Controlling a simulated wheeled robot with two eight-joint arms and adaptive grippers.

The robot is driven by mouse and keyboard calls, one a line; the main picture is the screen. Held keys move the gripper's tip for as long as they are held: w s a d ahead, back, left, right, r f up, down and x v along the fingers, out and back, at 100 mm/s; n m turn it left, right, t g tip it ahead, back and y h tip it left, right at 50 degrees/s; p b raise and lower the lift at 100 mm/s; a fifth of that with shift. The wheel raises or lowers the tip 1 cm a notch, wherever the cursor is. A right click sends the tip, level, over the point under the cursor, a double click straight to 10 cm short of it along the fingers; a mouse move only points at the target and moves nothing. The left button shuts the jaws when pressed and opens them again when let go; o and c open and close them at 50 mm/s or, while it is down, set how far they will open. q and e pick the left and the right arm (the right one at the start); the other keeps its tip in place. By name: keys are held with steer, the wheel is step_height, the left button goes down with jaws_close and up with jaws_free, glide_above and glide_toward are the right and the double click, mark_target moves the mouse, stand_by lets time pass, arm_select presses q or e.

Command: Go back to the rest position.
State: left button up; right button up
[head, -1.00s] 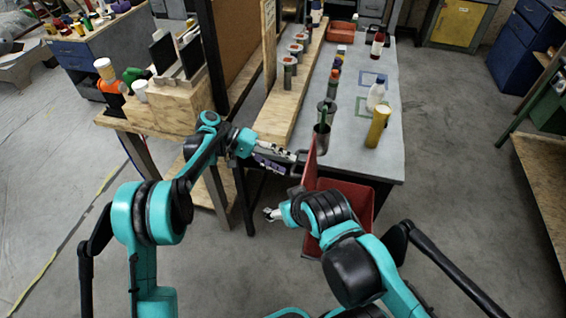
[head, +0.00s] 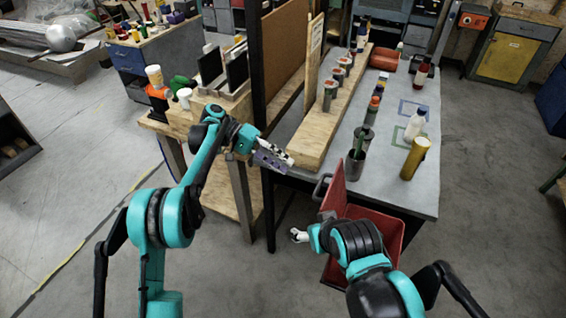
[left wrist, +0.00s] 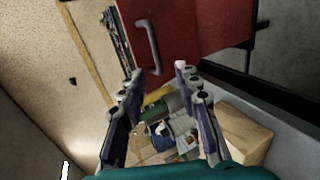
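My left gripper (head: 272,156) is in the middle of the head view, beside the near end of the workbench and left of the red panel. In the left wrist view its fingers (left wrist: 167,110) are spread apart with nothing held between them. My right gripper (head: 299,235) is lower, in front of the red bin under the bench end. Only a small pale part of it shows, and its finger opening is too small to read.
A red bin (head: 388,226) with a red panel (head: 334,188) and grey handle is close to both grippers. The workbench (head: 420,192) holds bottles, a grey cup (head: 355,165) and a yellow cylinder (head: 415,158). A wooden stand (head: 237,190) is at left. Floor at far left is open.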

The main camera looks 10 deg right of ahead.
arm_select(q)
steer(key=s+a+r+n+t+y, duration=0.2)
steer(key=s+a+r+n+t, duration=0.15)
steer(key=a, duration=0.35)
steer(key=s+a+r+n+t+y, duration=0.25)
steer(key=s+a+t, duration=0.25)
steer(key=a, duration=0.3)
steer(key=s+a+f+t+y, duration=0.2)
steer(key=s+a+f+t, duration=0.1)
steer(key=s+a, duration=0.4)
steer(key=s+a+f+n+t+y, duration=0.1)
steer(key=s+a+f+t+y, duration=0.2)
steer(key=s+a, duration=0.5)
steer(key=a, duration=0.3)
steer(key=shift+f+n+t+y, duration=0.2)
steer(key=shift+n+t+y, duration=0.1)
steer(key=shift+t+y, duration=0.05)
